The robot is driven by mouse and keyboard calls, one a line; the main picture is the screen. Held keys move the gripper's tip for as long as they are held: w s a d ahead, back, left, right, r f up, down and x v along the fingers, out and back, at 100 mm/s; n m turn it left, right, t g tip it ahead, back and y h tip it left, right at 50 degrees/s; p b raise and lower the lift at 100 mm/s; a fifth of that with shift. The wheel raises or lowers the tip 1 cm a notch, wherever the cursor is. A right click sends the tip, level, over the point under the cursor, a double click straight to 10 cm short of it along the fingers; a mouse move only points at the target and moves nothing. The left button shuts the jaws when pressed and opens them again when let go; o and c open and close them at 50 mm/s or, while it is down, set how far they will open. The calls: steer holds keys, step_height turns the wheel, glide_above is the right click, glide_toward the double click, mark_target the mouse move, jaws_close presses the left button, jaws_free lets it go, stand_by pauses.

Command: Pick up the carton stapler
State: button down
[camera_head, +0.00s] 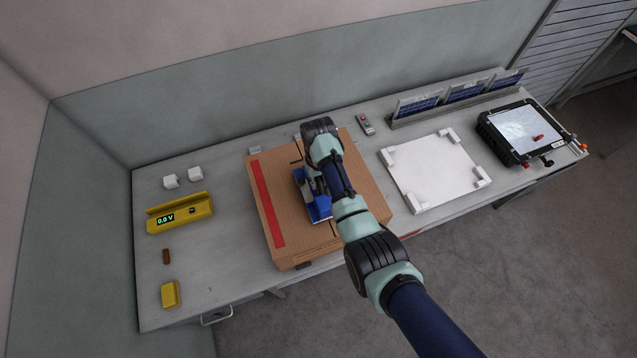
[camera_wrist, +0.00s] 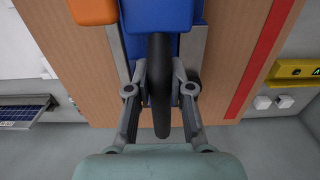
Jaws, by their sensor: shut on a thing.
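The carton stapler (camera_head: 318,208) has a blue body with a dark handle. It is on or just above the top of a brown cardboard carton (camera_head: 370,200); I cannot tell if it touches. In the wrist view, the stapler's blue body (camera_wrist: 158,16) is at the top of the picture, with an orange part beside it. My gripper (camera_wrist: 160,75) is shut on the stapler, its two fingers on either side of the black handle. In the head view my arm hides the fingers and part of the stapler.
Left of the carton (camera_wrist: 232,50) are a yellow meter (camera_head: 180,222), white cubes (camera_head: 171,182) and a yellow block (camera_head: 170,294). To its right lie a white board with corner blocks (camera_head: 435,180), a rack of solar panels (camera_head: 465,93) and a rugged tablet (camera_head: 520,128).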

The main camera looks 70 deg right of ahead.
step_height(320, 180, up, 19)
steer(key=p, duration=0.8)
steer(key=shift+r, duration=0.15)
